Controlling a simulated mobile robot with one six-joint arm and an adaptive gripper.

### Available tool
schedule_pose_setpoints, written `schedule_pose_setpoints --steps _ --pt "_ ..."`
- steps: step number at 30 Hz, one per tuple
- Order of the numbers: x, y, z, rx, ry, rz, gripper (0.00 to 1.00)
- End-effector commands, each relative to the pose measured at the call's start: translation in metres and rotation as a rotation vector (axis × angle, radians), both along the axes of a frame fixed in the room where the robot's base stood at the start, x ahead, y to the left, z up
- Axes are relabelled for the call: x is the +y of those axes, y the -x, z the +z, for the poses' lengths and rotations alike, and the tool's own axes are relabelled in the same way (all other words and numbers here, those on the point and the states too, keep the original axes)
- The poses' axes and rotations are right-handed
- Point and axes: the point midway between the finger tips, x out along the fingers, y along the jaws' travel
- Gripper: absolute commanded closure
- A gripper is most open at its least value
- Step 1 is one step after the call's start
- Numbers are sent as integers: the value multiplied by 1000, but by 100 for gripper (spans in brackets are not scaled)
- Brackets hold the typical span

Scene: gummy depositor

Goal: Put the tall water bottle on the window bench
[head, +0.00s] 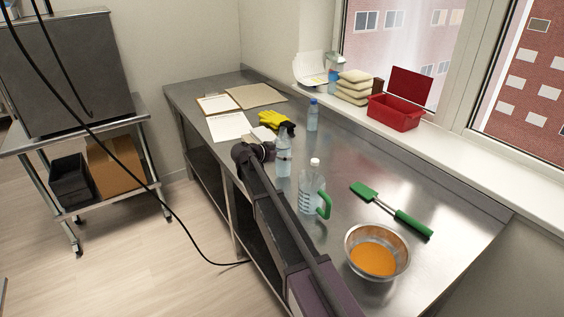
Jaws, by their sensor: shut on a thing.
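The tall water bottle (284,162) is clear, with a dark band around its middle, and stands upright over the steel window bench (342,155). My gripper (274,151) is at its left side and shut on it. My own wrist hides part of the fingers. I cannot tell whether the bottle's base touches the bench top or is slightly above it. A smaller bottle with a blue cap (313,117) stands farther back. A clear jug with a green handle (310,190) and white cap stands nearer, to the right of my arm.
A metal bowl of orange contents (348,253) and a green spatula (384,205) lie at the near right. Yellow-black gloves (270,120) and papers (230,127) lie behind my gripper. A red box (396,112) sits on the window sill. Bench room is clear right of the small bottle.

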Motion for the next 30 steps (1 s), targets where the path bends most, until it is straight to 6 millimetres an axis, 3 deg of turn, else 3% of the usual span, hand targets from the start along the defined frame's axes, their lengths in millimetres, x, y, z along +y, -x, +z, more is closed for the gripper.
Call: schedule_pose_setpoints --steps 5,22,23,24,30 --pt "0 0 -14 -1 1 0 71" --pt "1 0 -18 0 1 1 71" --pt "1 0 -18 0 0 1 4" --pt "1 0 -17 0 0 1 0" --pt "1 0 -17 0 0 2 0"
